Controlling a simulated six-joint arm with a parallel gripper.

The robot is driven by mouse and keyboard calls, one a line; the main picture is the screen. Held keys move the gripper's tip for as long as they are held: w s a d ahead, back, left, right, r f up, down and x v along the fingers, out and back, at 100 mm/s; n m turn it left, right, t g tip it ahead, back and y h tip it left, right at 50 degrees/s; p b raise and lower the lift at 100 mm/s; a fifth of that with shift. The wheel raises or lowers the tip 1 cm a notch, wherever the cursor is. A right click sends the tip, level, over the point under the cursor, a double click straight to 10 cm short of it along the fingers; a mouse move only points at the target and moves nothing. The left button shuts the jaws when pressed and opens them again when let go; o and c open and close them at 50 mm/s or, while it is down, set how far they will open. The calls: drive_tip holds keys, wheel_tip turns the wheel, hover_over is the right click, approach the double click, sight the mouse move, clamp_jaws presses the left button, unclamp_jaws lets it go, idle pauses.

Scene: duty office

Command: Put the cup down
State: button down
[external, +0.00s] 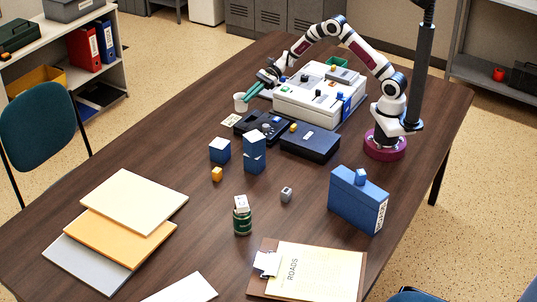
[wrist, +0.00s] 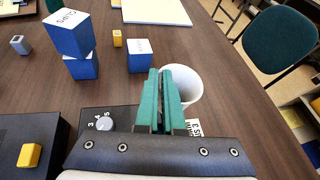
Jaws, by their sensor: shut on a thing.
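The white cup (external: 240,103) is near the far left edge of the table (external: 190,130), beside a small printed card. My gripper (external: 254,92) has green fingers and is shut on the cup's rim side. In the wrist view the fingers (wrist: 166,72) are close together against the cup (wrist: 188,82), which shows its open mouth behind them. The fingers hide part of the cup's wall. I cannot tell whether its base touches the table.
A black device with a dial (external: 266,128) lies close to the cup, and a white machine (external: 318,95) stands behind it. Blue blocks (external: 220,150) and a yellow cube (external: 216,174) stand in front. The table's left edge by the cup is bare.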

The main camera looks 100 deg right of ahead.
drive_tip(key=s+a+n+g+y, duration=0.3)
drive_tip(key=s+a+n+g, duration=0.15)
drive_tip(key=a, duration=0.35)
drive_tip(key=s+a+n+g+y, duration=0.3)
drive_tip(key=s+a+n, duration=0.15)
drive_tip(key=a, duration=0.35)
drive_tip(key=s+a+n+g, duration=0.3)
drive_tip(key=s+a+g, duration=0.1)
drive_tip(key=s, duration=0.3)
drive_tip(key=s+a+n+g, duration=0.3)
drive_tip(key=s+n+g, duration=0.15)
drive_tip(key=s, duration=0.25)
drive_tip(key=shift+m, duration=0.35)
drive_tip(key=shift+w+a+f, duration=0.15)
drive_tip(key=shift+a+f, duration=1.55)
drive_tip(key=shift+a, duration=0.15)
drive_tip(key=shift+w+a+f, duration=0.15)
drive_tip(key=shift+a+f, duration=1.55)
drive_tip(key=shift+a, duration=0.2)
drive_tip(key=shift+w+a+f, duration=0.15)
drive_tip(key=shift+a+f, duration=1.55)
drive_tip(key=shift+a, duration=0.15)
drive_tip(key=c, duration=1)
unclamp_jaws()
drive_tip(key=shift+c, duration=0.2)
